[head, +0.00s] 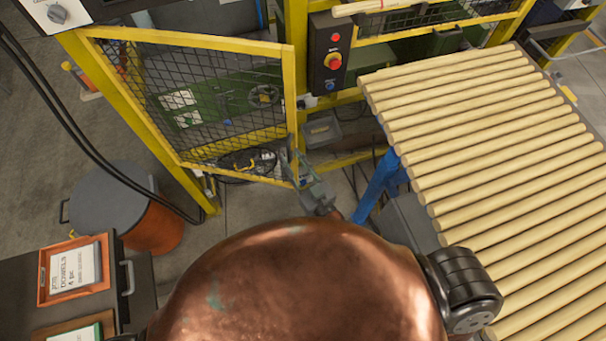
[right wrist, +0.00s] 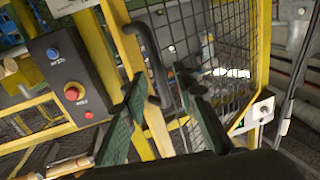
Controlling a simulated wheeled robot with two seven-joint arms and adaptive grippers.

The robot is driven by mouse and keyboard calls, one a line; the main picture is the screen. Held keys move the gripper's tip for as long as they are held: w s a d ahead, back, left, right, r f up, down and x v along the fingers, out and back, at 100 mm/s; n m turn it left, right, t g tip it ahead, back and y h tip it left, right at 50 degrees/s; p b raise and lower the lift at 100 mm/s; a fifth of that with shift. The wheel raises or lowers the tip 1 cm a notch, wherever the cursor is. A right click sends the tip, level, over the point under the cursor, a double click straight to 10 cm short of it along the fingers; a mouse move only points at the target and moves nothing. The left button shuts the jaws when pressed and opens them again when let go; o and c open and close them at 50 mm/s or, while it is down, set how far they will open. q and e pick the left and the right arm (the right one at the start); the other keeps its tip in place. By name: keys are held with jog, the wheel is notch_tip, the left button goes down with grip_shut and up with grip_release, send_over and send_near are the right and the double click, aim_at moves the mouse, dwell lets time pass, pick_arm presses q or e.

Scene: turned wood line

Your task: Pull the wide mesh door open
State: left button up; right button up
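The wide mesh door (head: 215,85) has a yellow frame and dark wire mesh, and stands left of centre in the head view. Its free edge is beside the control-box post; I cannot tell whether it is slightly ajar. In the right wrist view the door's mesh (right wrist: 235,45) fills the upper right, and a dark bar handle (right wrist: 153,55) sits on its yellow edge post. My right gripper (head: 302,170) is at the door's lower free edge. Its green fingers (right wrist: 162,88) are apart, with the handle's lower end between them in the picture. Contact is unclear. My left gripper is out of view.
A control box (head: 330,55) with a red button is right of the door. A roller conveyor (head: 490,140) of pale wooden rods fills the right. A lidded drum (head: 115,200) and a dark cabinet (head: 140,285) stand at left. Floor shows before the door.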

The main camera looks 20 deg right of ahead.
jog(key=v, duration=0.9)
jog(key=shift+s, duration=0.1)
jog(key=shift+c, duration=0.3)
